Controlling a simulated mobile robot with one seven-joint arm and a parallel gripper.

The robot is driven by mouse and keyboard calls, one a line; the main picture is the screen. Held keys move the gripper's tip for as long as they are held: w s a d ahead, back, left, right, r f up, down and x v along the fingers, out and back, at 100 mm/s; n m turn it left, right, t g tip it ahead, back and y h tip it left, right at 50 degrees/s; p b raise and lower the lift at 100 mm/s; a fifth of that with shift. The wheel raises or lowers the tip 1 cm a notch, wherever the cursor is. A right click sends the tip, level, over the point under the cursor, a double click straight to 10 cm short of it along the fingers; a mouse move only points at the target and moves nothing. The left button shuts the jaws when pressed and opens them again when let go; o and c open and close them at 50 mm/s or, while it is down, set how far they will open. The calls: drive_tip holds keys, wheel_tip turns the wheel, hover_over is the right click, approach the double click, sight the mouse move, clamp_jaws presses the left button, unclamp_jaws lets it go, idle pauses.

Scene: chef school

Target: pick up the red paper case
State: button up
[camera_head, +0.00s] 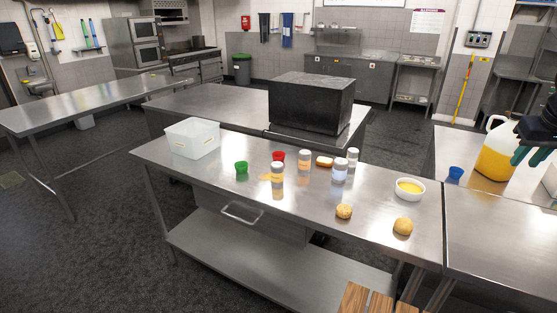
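My gripper (531,156) shows at the right edge, black with dark green fingertips. It is far to the right of the red case, its fingers look apart, and I see nothing between them.
A clear plastic tub (192,138) stands at the table's left end. A yellow jug (496,150) and blue case (455,173) are near my gripper.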

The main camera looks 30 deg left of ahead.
drive_tip(key=w+a+r+n, duration=0.4)
drive_tip(key=w+a+n, duration=0.1)
drive_tip(key=w+a, duration=1.05)
drive_tip(key=w+a+f+n, duration=0.1)
drive_tip(key=w+a+n, duration=0.1)
drive_tip(key=w+a, duration=0.35)
drive_tip(key=w+a+f+n+g, duration=0.1)
drive_tip(key=w+a+n, duration=0.1)
drive_tip(key=a, duration=0.6)
drive_tip(key=w+a+f+n, duration=0.1)
drive_tip(key=w+a, duration=0.2)
drive_tip(key=a, duration=0.4)
drive_tip(key=n+g, duration=0.1)
drive_tip(key=n, duration=0.8)
hover_over(279, 158)
drive_tip(key=s, duration=0.2)
wheel_tip(279, 158, down, 22)
drive_tip(key=shift+y, duration=0.3)
drive_tip(key=shift+x, duration=5.55)
drive_tip(key=shift+s+d, duration=0.15)
drive_tip(key=shift+d, duration=0.05)
clamp_jaws()
